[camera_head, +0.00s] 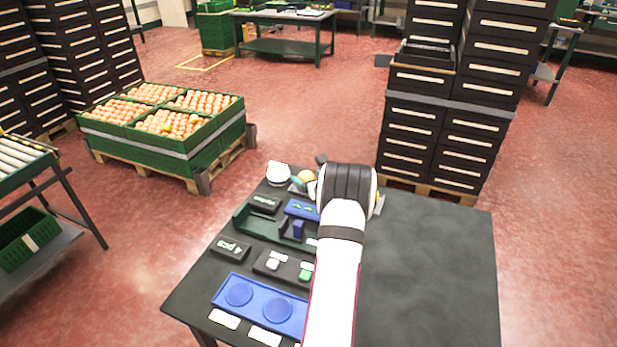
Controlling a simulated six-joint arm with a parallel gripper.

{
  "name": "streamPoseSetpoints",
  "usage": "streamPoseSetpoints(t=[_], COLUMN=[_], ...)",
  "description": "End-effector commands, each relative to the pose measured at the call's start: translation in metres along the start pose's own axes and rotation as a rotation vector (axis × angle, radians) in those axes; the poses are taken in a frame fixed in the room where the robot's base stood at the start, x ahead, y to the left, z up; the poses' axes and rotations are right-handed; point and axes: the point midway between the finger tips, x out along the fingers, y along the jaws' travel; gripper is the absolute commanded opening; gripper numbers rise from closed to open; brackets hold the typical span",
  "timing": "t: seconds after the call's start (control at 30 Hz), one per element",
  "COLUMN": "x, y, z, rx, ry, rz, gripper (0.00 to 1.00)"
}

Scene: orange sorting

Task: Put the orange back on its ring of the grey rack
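A light grey piece (379,206), possibly part of the grey rack, shows right of that joint. My arm hides most of this area, so I cannot make out the rings or whether the orange sits on one. I cannot make out my gripper; its fingers are hidden behind my arm or too small to tell.
A blue tray (228,309) with two round recesses lies at the table's front left. Small dark blocks and a green tray (243,223) lie behind it. The table's right half (430,270) is clear. Green crates of oranges (213,146) stand on a pallet beyond.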

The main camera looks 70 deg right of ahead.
Motion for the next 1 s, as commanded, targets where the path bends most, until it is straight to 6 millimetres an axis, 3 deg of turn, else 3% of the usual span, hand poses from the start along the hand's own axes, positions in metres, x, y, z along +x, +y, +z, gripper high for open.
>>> streamPoseSetpoints(t=[0.07, 0.43, 0.8, 1.0], x=[0.0, -0.006, -0.089, -0.118], y=[0.0, -0.001, -0.001, 0.0], z=[0.0, 0.003, 0.003, 0.003], rx=[0.0, 0.0, 0.002, 0.0], ry=[0.0, -0.001, -0.001, 0.0], rz=[0.0, 0.0, -0.003, -0.001], gripper=[0.95, 0.95, 0.95, 0.95])
